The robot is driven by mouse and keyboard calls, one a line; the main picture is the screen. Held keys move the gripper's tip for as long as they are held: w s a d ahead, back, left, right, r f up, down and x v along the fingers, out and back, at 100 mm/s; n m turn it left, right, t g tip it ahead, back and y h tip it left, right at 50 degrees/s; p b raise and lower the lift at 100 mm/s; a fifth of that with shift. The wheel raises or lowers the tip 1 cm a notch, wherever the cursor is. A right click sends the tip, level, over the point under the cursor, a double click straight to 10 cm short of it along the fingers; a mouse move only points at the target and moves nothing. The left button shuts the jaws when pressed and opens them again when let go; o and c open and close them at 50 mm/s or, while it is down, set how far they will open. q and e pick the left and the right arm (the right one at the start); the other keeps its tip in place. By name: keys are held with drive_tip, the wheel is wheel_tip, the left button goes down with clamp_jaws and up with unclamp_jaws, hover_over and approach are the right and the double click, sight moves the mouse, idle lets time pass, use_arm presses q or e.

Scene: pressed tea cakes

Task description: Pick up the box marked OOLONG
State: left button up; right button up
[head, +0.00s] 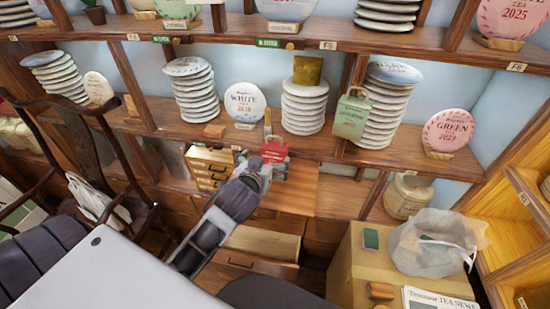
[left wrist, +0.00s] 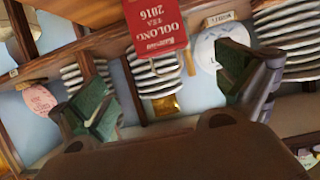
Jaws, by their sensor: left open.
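The red box marked OOLONG (head: 275,149) stands in front of the shelves in the head view, its lower part hidden behind my left gripper (head: 262,168). In the left wrist view the red box (left wrist: 154,32) appears upside down, reading OOLONG TEA 2016, with its handle loop below and its base cut off by the top edge. My left gripper (left wrist: 166,78) is open, its green-padded fingers wide apart. The box lies beyond the fingertips, roughly between their lines, and nothing is held. My right gripper is not in view.
Stacks of pale tea cakes (head: 304,107) and a round WHITE cake (head: 245,102) stand on the shelf behind. A green box (head: 351,116) stands further right. A small wooden drawer box (head: 209,166) is just left of the gripper. A carton (head: 350,268) with a plastic bag (head: 434,243) is lower right.

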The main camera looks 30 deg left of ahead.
sight(272, 152)
use_arm(q)
drive_tip(key=shift+w, duration=0.2)
idle(0.3)
drive_tip(key=shift+b+x, duration=1)
drive_tip(key=shift+x, duration=2.8)
drive_tip(key=shift+w+a+f, duration=0.15)
drive_tip(key=shift+w+f, duration=0.05)
drive_tip(key=shift+w, duration=0.05)
drive_tip(key=shift+a+f+p+x, duration=0.1)
drive_tip(key=shift+p+x, duration=0.1)
drive_tip(key=shift+x, duration=0.6)
drive_tip(key=shift+a+f+p+x, duration=0.1)
drive_tip(key=shift+f+p+x, duration=0.1)
drive_tip(key=shift+x, duration=1.45)
drive_tip(key=shift+c, duration=0.3)
